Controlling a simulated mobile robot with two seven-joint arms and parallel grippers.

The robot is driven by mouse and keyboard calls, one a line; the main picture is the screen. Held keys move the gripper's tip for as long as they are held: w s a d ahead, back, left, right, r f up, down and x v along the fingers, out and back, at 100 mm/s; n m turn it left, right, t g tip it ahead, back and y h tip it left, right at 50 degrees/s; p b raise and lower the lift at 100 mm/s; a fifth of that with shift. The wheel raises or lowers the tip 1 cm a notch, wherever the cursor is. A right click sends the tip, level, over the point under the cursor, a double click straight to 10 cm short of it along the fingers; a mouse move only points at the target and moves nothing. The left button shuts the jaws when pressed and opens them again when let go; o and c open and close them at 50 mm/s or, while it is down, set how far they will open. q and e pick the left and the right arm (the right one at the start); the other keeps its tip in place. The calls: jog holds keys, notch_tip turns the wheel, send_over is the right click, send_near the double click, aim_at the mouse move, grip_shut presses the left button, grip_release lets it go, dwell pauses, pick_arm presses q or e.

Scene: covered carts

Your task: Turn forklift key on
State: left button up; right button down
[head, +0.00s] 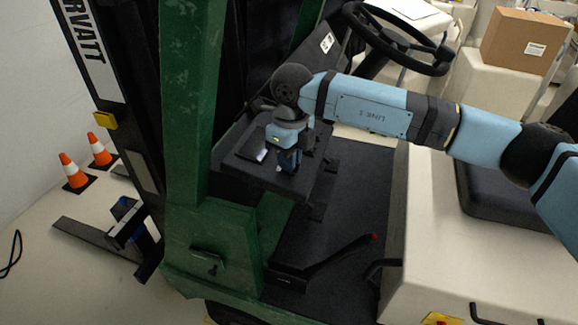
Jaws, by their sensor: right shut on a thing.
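The forklift (185,150) fills the middle of the head view, with a green frame and a dark dashboard (241,170) below the steering wheel (408,48). My right arm comes in from the right, and my right gripper (286,168) points down at the dashboard. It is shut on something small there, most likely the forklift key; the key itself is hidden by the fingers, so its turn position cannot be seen. My left gripper does not show.
A green post rises left of the dashboard. A lever with a red tip (374,237) stands over the dark floor. A beige seat base (445,215) is on the right. Traffic cones (73,172) stand at the left, and a cardboard box (524,42) sits at the back right.

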jog(key=m+b, duration=0.2)
jog(key=shift+w+d+f+m, duration=0.15)
jog(key=shift+m, duration=0.25)
jog(key=m+y+b, duration=0.1)
jog(key=m+b, duration=0.1)
jog(key=m, duration=0.1)
jog(key=shift+w+d+g, duration=0.1)
jog(key=shift+g, duration=0.2)
jog(key=shift+d+m+b, duration=0.1)
jog(key=shift+m+b, duration=0.45)
jog(key=shift+m, duration=0.65)
jog(key=shift+r, duration=0.2)
jog(key=c, duration=1.2)
grip_release()
jog(key=shift+c, duration=0.2)
